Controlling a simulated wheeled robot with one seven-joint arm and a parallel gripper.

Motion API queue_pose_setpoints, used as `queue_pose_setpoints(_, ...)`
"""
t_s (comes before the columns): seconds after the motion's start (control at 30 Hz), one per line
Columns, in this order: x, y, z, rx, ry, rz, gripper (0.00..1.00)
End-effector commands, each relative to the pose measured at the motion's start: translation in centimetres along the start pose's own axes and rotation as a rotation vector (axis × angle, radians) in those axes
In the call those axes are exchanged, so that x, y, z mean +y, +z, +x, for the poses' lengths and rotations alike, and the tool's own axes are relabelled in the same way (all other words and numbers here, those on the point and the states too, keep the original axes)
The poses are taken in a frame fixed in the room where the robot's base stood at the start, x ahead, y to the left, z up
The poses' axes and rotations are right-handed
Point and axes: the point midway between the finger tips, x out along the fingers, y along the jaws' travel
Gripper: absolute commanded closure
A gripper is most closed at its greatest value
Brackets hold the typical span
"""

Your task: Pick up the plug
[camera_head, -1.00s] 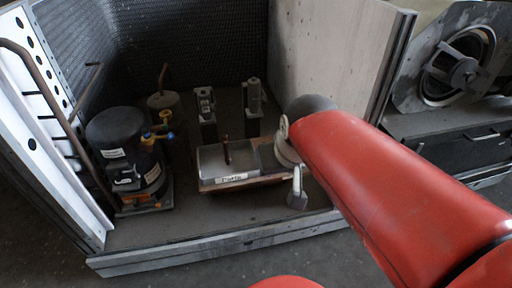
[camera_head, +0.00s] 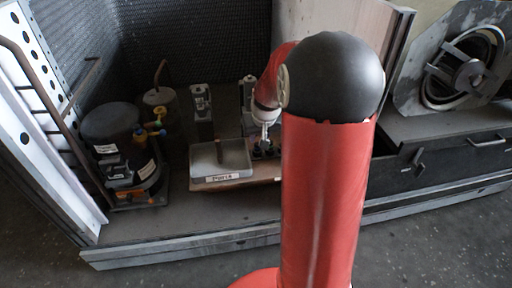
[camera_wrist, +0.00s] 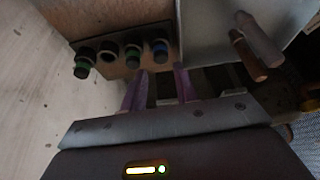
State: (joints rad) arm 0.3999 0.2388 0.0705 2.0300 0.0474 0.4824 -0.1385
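My gripper (camera_head: 265,143) points down over the right part of a low board inside the housing. In the wrist view my gripper (camera_wrist: 162,68) has its two fingers apart, with nothing visible between them. Just beyond the fingertips is a row of dark round plug-like pieces; one has a blue ring (camera_wrist: 160,47), another a green ring (camera_wrist: 132,54). I cannot tell which is the plug.
A black compressor (camera_head: 112,130) with yellow and blue fittings stands at left. Upright metal fixtures (camera_head: 201,112) stand behind the tray. The housing's front sill (camera_head: 180,247) runs before it. A fan ring (camera_head: 465,68) is at right. My red arm hides part of the housing's right side.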

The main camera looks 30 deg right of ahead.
Motion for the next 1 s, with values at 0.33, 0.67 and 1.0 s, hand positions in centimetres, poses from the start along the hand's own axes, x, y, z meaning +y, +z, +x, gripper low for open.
queue_pose_setpoints(0.33, -0.3, 0.1, 4.0, 0.000, 0.000, -0.001, 0.70)
queue_pose_setpoints(0.67, -0.3, 0.1, 4.0, 0.000, 0.000, -0.001, 0.86)
queue_pose_setpoints(1.0, -0.2, 0.1, 4.0, 0.000, 0.000, -0.001, 1.00)
